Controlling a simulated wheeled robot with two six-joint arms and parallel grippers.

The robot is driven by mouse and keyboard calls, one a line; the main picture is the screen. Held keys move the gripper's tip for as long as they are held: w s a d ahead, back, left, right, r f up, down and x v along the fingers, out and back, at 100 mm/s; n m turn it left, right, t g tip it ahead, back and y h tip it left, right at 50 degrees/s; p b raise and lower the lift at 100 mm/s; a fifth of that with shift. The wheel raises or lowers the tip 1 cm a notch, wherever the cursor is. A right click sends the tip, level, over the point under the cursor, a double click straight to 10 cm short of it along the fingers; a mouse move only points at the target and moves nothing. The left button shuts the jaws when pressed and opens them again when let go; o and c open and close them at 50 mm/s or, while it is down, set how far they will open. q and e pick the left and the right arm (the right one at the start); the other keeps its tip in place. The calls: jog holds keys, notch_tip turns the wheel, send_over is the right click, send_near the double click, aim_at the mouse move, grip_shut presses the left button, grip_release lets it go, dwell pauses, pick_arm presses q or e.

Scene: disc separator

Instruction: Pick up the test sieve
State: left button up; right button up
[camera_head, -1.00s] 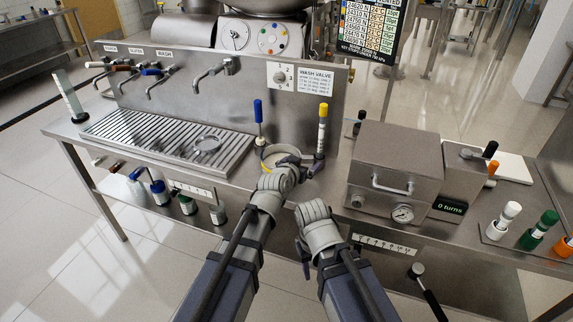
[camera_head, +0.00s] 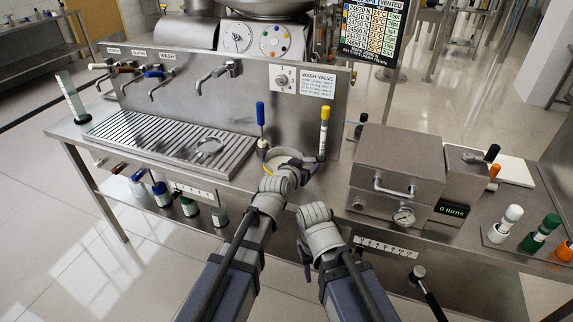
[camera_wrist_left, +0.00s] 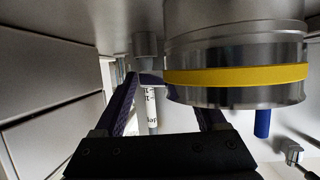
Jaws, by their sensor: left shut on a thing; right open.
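The test sieve (camera_head: 283,154) is a round metal pan with a yellow band, on the steel counter below the wash valve plate. It looks large in the left wrist view (camera_wrist_left: 235,75), where the band faces me. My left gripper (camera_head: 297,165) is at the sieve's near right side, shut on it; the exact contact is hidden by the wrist. In the left wrist view the dark fingers (camera_wrist_left: 165,88) reach up beside the sieve's wall. My right gripper (camera_head: 304,245) is open and empty, lower and in front of the counter edge; its fingers are mostly hidden.
A blue-handled tool (camera_head: 260,115) stands just behind the sieve, and a yellow-capped tube (camera_head: 323,132) stands to its right. A slatted drain tray (camera_head: 165,142) is at left. A steel box with a gauge (camera_head: 395,170) is at right. The counter between sieve and box is narrow.

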pick_arm(q)
jog(key=shift+r, duration=0.1)
notch_tip(320, 180, up, 10)
jog(key=p, duration=1)
jog(key=shift+c, duration=0.2)
